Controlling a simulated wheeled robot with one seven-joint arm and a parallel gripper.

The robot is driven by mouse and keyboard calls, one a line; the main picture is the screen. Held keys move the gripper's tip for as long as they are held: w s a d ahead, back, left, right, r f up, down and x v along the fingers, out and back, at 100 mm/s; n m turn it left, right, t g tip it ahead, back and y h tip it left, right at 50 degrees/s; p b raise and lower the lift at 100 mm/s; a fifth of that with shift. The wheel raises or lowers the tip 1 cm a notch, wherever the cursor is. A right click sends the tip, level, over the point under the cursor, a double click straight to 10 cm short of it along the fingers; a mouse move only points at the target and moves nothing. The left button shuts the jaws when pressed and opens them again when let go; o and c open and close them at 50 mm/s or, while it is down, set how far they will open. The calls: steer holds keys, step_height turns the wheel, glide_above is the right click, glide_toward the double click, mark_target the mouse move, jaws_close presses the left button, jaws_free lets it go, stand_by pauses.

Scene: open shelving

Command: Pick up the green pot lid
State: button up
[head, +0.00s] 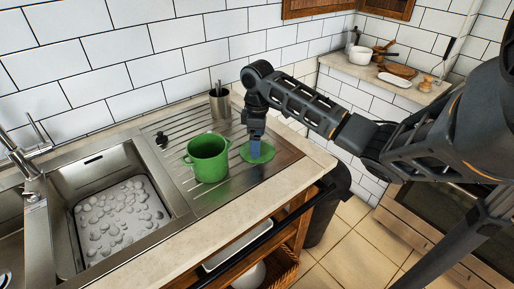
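The green pot lid (266,154) lies flat on the ridged steel drainboard, to the right of the green pot (208,157). My gripper (256,150) points straight down over the lid's left middle part, with its tip at or just above the lid. The gripper hides the middle of the lid, so any knob is out of sight. The fingers are too small and too close together in this view to tell whether they are open or shut, or whether they touch the lid.
A steel utensil cup (220,104) stands behind the pot near the tiled wall. The sink (112,205) with suds is at left, with a faucet (22,160). A shelf at the back right holds a white pot (360,55) and wooden items. The counter's front edge is bare.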

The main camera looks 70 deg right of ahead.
steer(key=shift+f, duration=0.75)
steer(key=shift+c, duration=0.3)
steer(key=shift+f, duration=0.1)
steer(key=c, duration=1)
steer(key=shift+o, duration=0.2)
